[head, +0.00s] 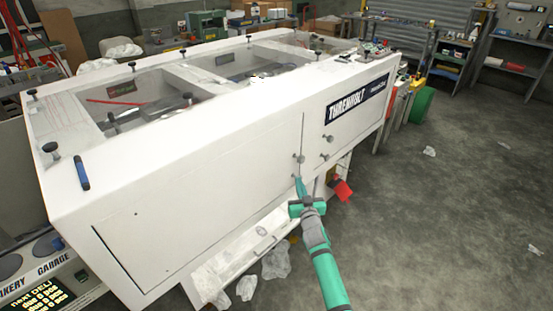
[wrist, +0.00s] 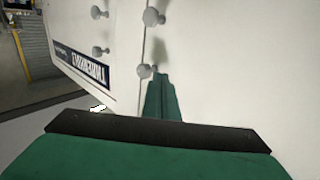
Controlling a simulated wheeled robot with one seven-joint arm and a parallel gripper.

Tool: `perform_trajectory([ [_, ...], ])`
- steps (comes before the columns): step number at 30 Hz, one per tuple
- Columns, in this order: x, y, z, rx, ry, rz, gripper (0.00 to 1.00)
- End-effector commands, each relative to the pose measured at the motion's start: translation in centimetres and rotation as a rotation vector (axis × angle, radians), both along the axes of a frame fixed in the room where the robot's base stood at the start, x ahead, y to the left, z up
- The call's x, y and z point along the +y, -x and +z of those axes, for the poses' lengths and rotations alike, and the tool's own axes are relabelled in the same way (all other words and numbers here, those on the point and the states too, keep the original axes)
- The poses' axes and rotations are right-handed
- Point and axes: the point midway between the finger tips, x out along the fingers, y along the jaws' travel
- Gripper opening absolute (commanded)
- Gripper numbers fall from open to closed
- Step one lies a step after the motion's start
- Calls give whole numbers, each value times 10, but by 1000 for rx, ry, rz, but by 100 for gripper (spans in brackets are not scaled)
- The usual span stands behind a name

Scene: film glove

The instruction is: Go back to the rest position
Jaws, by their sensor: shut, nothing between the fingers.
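My gripper (head: 298,182) is green and shut, with nothing between its fingers. In the head view it is in front of the side of a large white machine (head: 200,165), just below a grey knob (head: 298,158) near a panel seam. Another knob (wrist: 154,17) sits farther along the same seam.
More knobs (head: 329,138) sit beside a dark name plate (head: 357,98). Below are an open white ledge (head: 232,258), a red piece (head: 342,190) and crumpled plastic (head: 276,261). Shelves (head: 513,68) stand at the back right. The grey floor (head: 450,200) on the right is mostly clear.

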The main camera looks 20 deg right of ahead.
Motion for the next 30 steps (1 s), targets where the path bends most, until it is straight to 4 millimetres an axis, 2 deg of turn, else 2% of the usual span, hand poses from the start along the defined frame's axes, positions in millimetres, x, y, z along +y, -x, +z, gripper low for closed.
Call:
perform_trajectory([
  [5, 9, -1, -2, -4, -7, 7, 0],
  [8, 36, -2, -7, -20, -35, 26, 0],
  [11, 84, -2, -14, -50, -83, 58, 0],
  [12, 107, 0, -17, -63, -105, 72, 0],
  [17, 189, 16, -26, -110, -191, 114, 0],
  [21, 249, 41, -35, -139, -258, 135, 0],
  [24, 286, 64, -42, -152, -301, 142, 0],
  [30, 346, 121, -56, -158, -370, 142, 0],
])
